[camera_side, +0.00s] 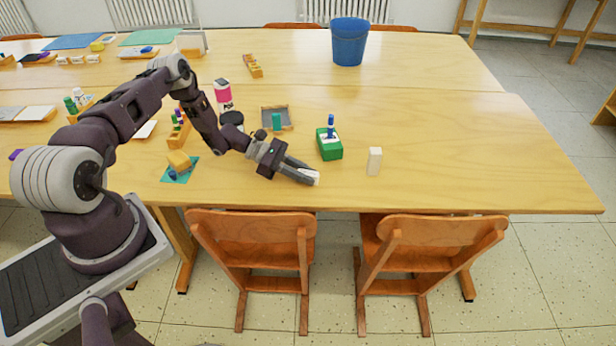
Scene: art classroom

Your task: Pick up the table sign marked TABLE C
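My gripper (310,176) is low over the near side of the wooden table (470,150), reaching to the right. Its fingertips look close together, but I cannot tell whether they are open or shut. No lettering reading TABLE C can be made out. A small upright pale block (374,161) stands to the right of my gripper, clearly apart from it; any marking on it is too small to read. A pale upright panel (191,43) stands at the far left back; it may be a sign, but I cannot read it.
A green box (330,149) with a blue-capped marker (330,126) stands just behind my gripper. A grey tray (277,117), a pink-and-white bottle (223,96) and a blue bin (349,41) stand farther back. Chairs (258,238) line the near edge. The table's right side is clear.

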